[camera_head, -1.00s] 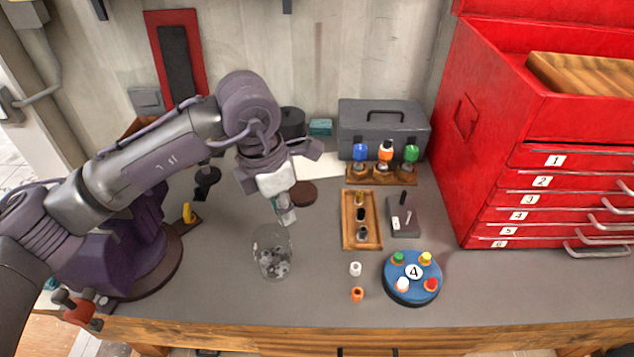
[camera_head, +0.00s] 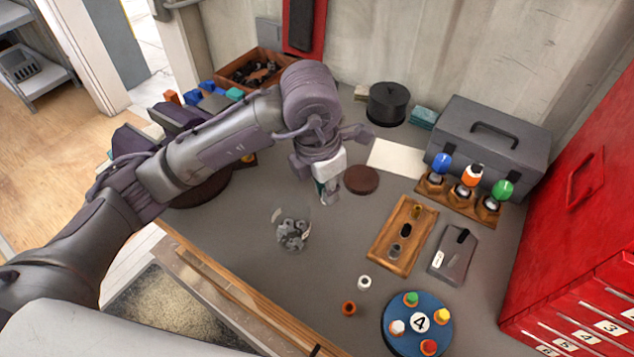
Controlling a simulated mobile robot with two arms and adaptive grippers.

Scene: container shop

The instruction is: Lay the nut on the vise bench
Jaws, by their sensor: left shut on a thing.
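My left gripper (camera_head: 328,193) points down over the grey bench top (camera_head: 345,255). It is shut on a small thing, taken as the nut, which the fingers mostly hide. The gripper is behind and to the right of a clear glass (camera_head: 293,232) holding several grey metal nuts, and is apart from it. A dark purple vise-like fixture on a round base (camera_head: 205,190) stands at the bench's left end, partly hidden behind my left arm. My right gripper is not in view.
A brown disc (camera_head: 361,180) lies close right of the gripper. Further right are a wooden tray (camera_head: 380,259), a bottle rack (camera_head: 453,205), a grey toolbox (camera_head: 500,150), a blue round holder (camera_head: 390,335) and a red cabinet (camera_head: 570,200). Bench room around the glass is clear.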

